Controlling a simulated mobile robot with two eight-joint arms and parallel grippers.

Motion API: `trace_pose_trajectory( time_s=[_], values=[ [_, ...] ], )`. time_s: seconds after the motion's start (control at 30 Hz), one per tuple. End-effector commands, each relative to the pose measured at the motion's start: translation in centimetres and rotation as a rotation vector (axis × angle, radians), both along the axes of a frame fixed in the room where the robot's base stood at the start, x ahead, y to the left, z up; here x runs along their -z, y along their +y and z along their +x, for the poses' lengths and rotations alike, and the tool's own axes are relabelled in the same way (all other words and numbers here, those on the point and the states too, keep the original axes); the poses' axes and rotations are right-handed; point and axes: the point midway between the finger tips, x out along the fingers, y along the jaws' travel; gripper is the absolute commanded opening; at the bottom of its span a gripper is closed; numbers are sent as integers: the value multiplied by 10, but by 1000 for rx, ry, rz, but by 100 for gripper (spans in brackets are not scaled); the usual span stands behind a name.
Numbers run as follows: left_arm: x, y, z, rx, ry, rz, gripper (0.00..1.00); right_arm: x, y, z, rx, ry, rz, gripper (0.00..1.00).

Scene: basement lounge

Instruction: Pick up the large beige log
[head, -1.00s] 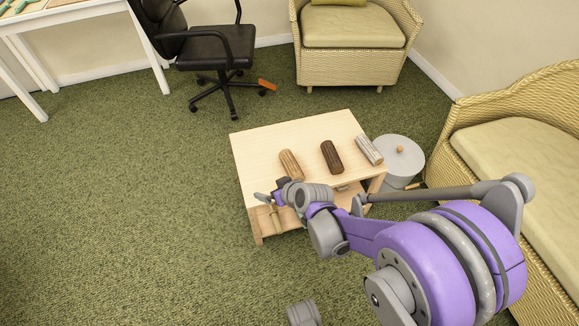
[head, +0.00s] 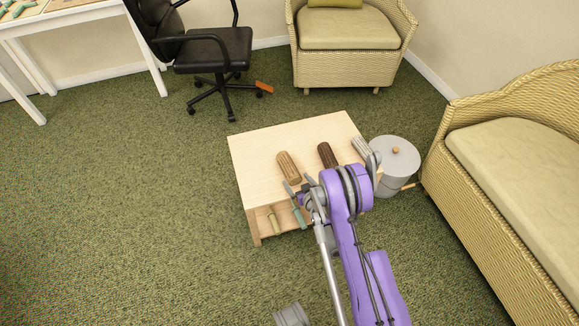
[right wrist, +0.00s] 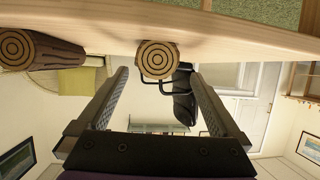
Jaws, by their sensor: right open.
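The beige log (head: 288,167) lies on the near part of the wooden table (head: 255,145). In the right wrist view, which is upside down, the ringed end of a log (right wrist: 158,60), seemingly this one, shows between my fingers. My right gripper (head: 299,187) is open and empty at the table's front edge, just short of the log's near end. Its two fingers (right wrist: 158,85) point toward that end, with the log apart from them. My left gripper is not in view.
A dark brown log (head: 327,155) and a pale grey log (head: 361,149) lie to the right on the table. A lidded grey bin (head: 398,160) stands beside it. Tools (head: 298,216) lie on the lower shelf. A wicker sofa (head: 480,200) is at right; carpet at left is clear.

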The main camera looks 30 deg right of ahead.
Motion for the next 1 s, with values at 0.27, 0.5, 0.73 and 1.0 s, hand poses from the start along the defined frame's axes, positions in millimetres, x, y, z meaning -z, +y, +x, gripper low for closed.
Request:
trace_pose_trajectory(
  time_s=[0.27, 0.5, 0.73, 1.0],
  values=[
    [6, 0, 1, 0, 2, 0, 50, 11, -4, 28, -1, 1, 0, 100],
    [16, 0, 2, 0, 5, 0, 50, 17, -13, 58, -1, 1, 1, 100],
    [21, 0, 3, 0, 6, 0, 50, 24, -16, 77, 0, 1, 0, 100],
    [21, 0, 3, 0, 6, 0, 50, 23, -16, 77, -1, 1, 1, 87]
  ],
)
